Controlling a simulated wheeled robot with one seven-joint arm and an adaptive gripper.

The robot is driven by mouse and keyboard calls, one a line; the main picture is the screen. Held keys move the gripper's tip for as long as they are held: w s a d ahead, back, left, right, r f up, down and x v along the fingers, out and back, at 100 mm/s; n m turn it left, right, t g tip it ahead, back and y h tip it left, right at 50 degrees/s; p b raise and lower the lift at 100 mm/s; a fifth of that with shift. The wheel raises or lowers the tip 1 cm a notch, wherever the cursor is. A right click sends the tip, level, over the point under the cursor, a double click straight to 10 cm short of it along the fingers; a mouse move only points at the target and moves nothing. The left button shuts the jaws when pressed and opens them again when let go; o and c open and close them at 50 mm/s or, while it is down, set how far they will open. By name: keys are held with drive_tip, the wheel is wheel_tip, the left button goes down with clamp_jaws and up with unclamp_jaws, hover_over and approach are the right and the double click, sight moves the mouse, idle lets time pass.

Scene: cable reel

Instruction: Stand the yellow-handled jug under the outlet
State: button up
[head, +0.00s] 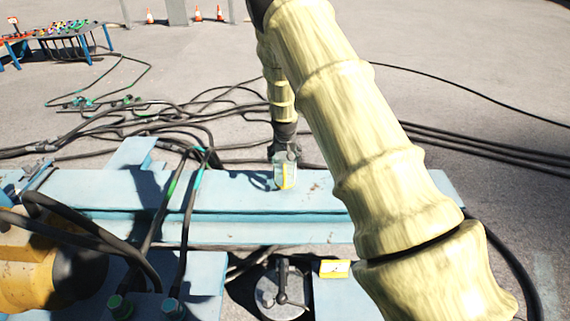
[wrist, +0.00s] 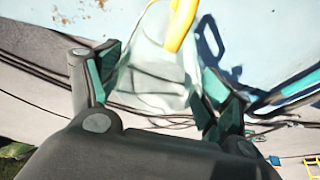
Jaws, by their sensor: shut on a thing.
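A clear jug with a yellow handle (head: 285,178) is at the light-blue beam near the middle of the head view. My gripper (head: 286,153) is above it. In the wrist view the see-through jug (wrist: 152,82) lies between the two fingers of my gripper (wrist: 160,80), which are shut on it, and its yellow handle (wrist: 182,25) points away toward the top. I cannot tell whether the jug's base touches the beam. I cannot pick out the outlet for certain in either view.
The blue beam (head: 240,200) has bare room to the right. Black hoses (head: 180,215) cross it at left. A grey round part with a black lever (head: 283,290) and a yellow label (head: 335,268) are in front. A table with small coloured items (head: 65,30) stands far left.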

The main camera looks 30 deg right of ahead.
drive_tip(key=shift+f, duration=1.75)
drive_tip(key=shift+f, duration=0.2)
drive_tip(key=o, duration=1.4)
drive_tip(key=shift+c, duration=0.2)
